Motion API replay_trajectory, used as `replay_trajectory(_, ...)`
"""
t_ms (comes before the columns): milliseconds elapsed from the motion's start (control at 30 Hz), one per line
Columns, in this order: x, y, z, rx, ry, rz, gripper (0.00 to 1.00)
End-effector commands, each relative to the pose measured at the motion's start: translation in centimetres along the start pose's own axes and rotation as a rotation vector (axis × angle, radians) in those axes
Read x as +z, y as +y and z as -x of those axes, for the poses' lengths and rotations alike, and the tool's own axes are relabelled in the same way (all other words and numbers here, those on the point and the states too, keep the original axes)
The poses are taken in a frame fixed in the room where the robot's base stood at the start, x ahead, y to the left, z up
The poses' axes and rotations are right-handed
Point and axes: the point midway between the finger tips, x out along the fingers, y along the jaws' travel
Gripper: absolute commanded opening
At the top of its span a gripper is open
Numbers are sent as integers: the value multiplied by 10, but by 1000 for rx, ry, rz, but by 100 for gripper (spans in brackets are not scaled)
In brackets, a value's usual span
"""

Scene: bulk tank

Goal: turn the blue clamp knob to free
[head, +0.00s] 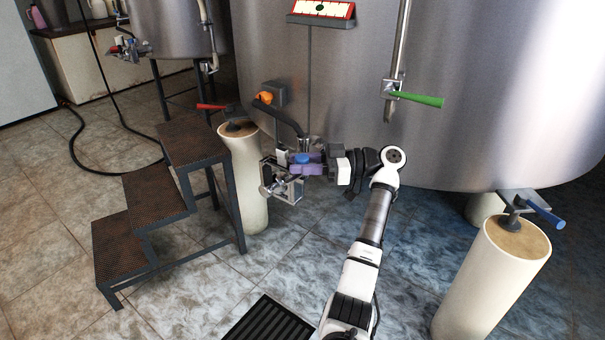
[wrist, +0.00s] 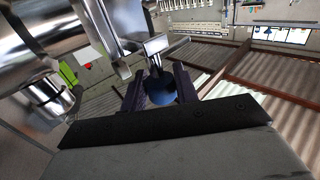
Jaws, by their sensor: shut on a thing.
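The blue clamp knob (head: 302,158) is at the outlet fitting low on the front of the big steel tank. In the wrist view the blue knob (wrist: 160,90) sits between the two dark fingers of my gripper (wrist: 158,88). In the head view my gripper (head: 306,163) reaches in from the right, and its purple-looking fingers are shut around the knob. The metal clamp and pipe fitting (head: 283,184) lies just left of and below the fingers. The fingers partly hide the knob, so its turn angle cannot be told.
A rusty step stool (head: 150,205) stands to the left. A pale cylindrical leg (head: 245,190) is close behind the fitting. An orange knob (head: 264,97), a red lever (head: 210,107) and a green lever (head: 416,99) are nearby. A blue-handled lever (head: 545,212) is at right.

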Motion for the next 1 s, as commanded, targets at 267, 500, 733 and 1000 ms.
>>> replay_trajectory(267,1,0,-1,-114,-1,0,7)
replay_trajectory(500,0,0,-2,-147,0,1,7)
replay_trajectory(733,0,0,-2,-150,-1,1,7)
replay_trajectory(1000,0,0,-2,-149,-1,0,49)
